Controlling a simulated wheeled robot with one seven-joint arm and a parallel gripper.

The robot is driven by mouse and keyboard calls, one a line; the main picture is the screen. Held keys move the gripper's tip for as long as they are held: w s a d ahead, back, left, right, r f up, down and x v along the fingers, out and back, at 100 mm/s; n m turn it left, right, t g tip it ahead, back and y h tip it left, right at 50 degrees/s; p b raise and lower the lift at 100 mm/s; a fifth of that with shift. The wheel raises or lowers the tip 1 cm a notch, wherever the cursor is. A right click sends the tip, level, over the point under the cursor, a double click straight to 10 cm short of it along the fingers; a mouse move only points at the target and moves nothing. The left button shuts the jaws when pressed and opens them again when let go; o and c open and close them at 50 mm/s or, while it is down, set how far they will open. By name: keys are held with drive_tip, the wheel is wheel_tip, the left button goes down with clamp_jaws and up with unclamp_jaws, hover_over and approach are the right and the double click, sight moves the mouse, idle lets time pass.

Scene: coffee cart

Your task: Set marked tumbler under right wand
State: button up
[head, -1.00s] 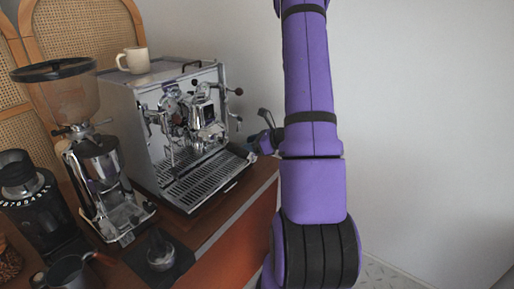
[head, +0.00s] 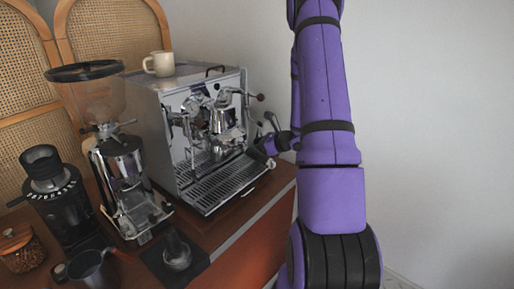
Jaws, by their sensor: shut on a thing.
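The chrome espresso machine (head: 205,140) stands on the cart, with its slatted drip tray (head: 222,187) in front. The right wand (head: 259,127) hangs at the machine's right side, small and partly lost against my gripper. My gripper (head: 261,152) is at the right end of the drip tray, just below and beside that wand. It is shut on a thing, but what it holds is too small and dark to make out.
A tall grinder (head: 122,170) and a black grinder (head: 62,205) stand left of the machine. A dark pitcher (head: 88,270) is at the front left. A cream mug (head: 159,64) sits on top of the machine. The drip tray's visible slats are clear.

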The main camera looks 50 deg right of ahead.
drive_tip(key=shift+f, duration=0.25)
idle(0.4)
drive_tip(key=o, duration=1)
drive_tip(key=shift+s, duration=0.1)
drive_tip(key=v, duration=1)
drive_tip(key=shift+s+d+r, duration=0.15)
drive_tip(key=shift+s, duration=0.15)
